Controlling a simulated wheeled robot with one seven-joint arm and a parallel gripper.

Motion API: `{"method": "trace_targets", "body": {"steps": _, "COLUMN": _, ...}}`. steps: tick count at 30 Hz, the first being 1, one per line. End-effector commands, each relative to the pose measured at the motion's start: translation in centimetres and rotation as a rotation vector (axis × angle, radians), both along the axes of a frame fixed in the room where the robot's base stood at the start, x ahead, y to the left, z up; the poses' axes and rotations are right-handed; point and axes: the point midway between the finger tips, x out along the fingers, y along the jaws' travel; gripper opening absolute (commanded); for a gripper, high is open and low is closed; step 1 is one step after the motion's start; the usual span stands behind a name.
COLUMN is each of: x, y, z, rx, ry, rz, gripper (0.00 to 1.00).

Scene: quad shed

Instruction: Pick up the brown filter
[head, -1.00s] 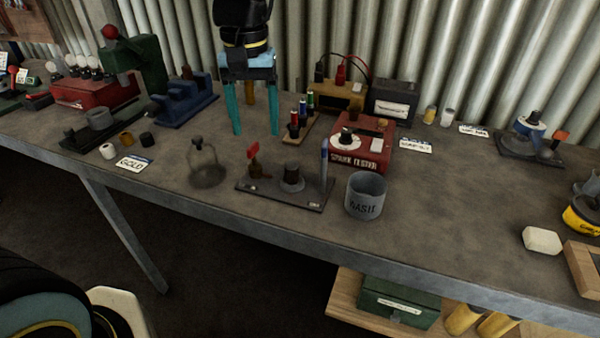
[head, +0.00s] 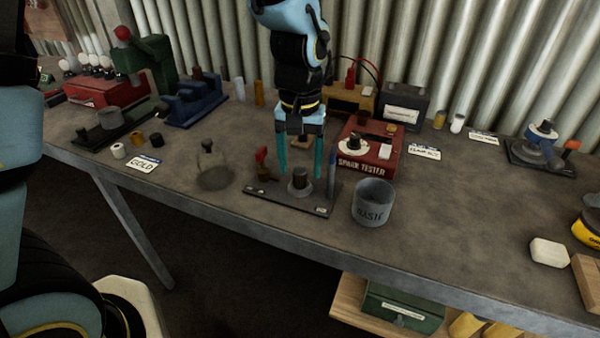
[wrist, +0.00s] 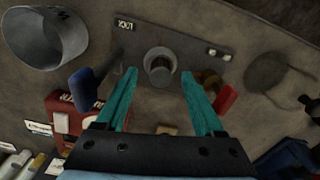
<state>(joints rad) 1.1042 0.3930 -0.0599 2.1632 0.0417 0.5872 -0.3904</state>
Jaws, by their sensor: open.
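The brown filter appears to be the short dark brown cylinder (head: 300,178) standing upright in a grey round socket on a dark fixture plate (head: 262,196). In the wrist view the cylinder (wrist: 161,66) sits inside the socket's ring, just beyond my fingertips and between their lines. My gripper (head: 300,168) is open and empty, its teal fingers pointing down, spread to either side of the cylinder. In the wrist view the gripper (wrist: 159,74) has nothing between its fingers. I cannot tell the exact height gap.
The plate carries a red lever (head: 261,157) at left and a blue upright post (head: 331,180) at right. A grey bin (head: 373,203) and red spark tester (head: 368,150) stand close at right. Small cylinders, one tan-brown (head: 136,138), sit by the GOLD card (head: 143,163).

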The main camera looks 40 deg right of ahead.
Motion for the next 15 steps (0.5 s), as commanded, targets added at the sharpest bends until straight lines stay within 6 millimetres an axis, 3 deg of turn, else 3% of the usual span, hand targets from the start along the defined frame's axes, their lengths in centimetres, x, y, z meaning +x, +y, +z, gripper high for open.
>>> {"method": "trace_targets", "body": {"steps": 6, "x": 0.0, "y": 0.0, "z": -2.1, "rx": 0.001, "ry": 0.0, "rz": -0.001, "gripper": 0.7}}
{"method": "trace_targets", "body": {"steps": 13, "x": 0.0, "y": 0.0, "z": -2.3, "rx": -0.001, "ry": -0.001, "rz": 0.0, "gripper": 0.7}}
{"method": "trace_targets", "body": {"steps": 15, "x": 0.0, "y": 0.0, "z": -2.3, "rx": -0.001, "ry": -0.001, "rz": 0.0, "gripper": 0.64}}
